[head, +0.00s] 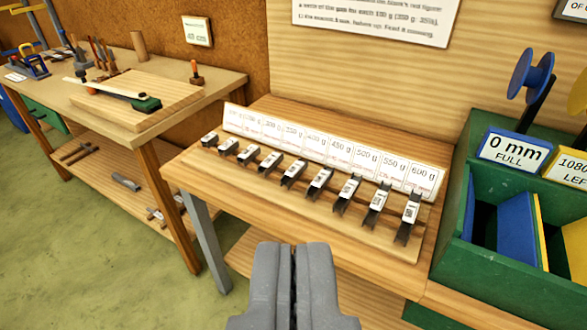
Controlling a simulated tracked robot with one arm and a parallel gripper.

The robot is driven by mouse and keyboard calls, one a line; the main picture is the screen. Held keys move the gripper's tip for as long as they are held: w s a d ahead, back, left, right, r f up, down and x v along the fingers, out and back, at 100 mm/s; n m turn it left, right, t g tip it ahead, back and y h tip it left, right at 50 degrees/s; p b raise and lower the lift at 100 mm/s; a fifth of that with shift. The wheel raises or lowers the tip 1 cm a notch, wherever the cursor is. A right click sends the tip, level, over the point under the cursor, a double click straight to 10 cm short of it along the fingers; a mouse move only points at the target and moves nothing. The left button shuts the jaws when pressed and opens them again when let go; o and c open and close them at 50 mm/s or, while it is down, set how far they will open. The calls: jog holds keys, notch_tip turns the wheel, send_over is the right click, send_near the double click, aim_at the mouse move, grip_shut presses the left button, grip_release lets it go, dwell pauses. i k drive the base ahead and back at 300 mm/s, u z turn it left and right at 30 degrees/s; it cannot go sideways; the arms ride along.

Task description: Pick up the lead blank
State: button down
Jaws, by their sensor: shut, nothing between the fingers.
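I cannot tell for certain which thing in view is the lead blank. My gripper (293,250) shows at the bottom middle, shut and empty, in front of the near wooden bench. A row of several small dark metal clip-like pieces with white tags (319,181) lies on that bench, beyond my fingers and apart from them. Behind the row stands a slanted white label strip (330,152) marked in grams, up to 600 g at the right. A small grey piece (126,182) lies on the lower shelf of the left bench; its kind is unclear.
The left workbench (166,126) carries a wooden board (160,105), a green-ended tool (147,104) and hand tools. A green bin (454,225) with blue and yellow dividers stands at right, with a "0 mm FULL" sign (514,150). Green floor (60,250) is clear at left.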

aim_at(292, 175)
jog(key=u, duration=0.05)
jog(key=k, duration=0.6)
jog(key=u, duration=0.6)
jog(key=i, duration=1.6)
